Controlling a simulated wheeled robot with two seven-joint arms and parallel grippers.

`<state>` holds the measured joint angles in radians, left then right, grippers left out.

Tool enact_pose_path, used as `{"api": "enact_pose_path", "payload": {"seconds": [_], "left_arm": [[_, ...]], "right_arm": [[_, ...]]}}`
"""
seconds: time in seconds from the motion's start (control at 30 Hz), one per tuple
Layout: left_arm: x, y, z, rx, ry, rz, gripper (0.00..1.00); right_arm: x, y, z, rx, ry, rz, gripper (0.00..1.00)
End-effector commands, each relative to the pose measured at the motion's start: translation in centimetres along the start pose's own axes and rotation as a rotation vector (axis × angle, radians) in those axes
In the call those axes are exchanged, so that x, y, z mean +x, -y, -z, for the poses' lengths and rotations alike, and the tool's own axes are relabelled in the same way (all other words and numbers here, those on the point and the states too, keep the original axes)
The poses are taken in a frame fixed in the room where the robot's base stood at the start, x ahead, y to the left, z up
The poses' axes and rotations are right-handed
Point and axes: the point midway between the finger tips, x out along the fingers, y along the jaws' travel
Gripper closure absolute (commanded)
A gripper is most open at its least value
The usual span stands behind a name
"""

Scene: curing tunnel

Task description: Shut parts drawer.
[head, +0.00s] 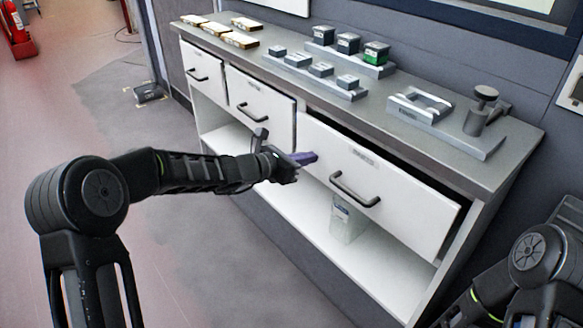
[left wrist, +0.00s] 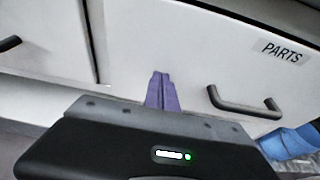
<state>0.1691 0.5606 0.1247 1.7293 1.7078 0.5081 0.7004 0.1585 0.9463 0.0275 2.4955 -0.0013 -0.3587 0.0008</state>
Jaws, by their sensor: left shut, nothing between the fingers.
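The parts drawer (head: 400,205) is the wide white drawer at the right of the bench. It stands pulled out, with a dark gap along its top edge under the worktop. Its dark bar handle (head: 354,190) is right of my left gripper. In the left wrist view the drawer front (left wrist: 215,50) carries a PARTS label (left wrist: 282,52). My left gripper (head: 314,157) is shut and empty, its purple fingertips at the left part of the drawer front, left of the handle (left wrist: 245,105). I cannot tell whether they touch it. My right gripper is out of view.
Two other white drawers (head: 262,108) and (head: 203,75) sit flush to the left. The worktop (head: 390,133) bears grey blocks, a fixture and a clamp. A container (head: 346,220) stands on the shelf below.

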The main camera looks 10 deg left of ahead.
Motion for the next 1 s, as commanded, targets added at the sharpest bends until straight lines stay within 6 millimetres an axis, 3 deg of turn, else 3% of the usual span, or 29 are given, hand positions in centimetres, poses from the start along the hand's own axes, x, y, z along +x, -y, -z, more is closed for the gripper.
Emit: {"api": "enact_pose_path", "payload": {"seconds": [0.33, 1.0], "left_arm": [[1.4, 0.0, -0.5, 0.000, 0.001, 0.000, 1.00], [0.5, -0.7, -0.5, 0.002, 0.003, 0.002, 1.00]], "right_arm": [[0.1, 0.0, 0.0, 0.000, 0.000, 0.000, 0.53], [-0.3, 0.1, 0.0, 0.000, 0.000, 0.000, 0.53]]}}
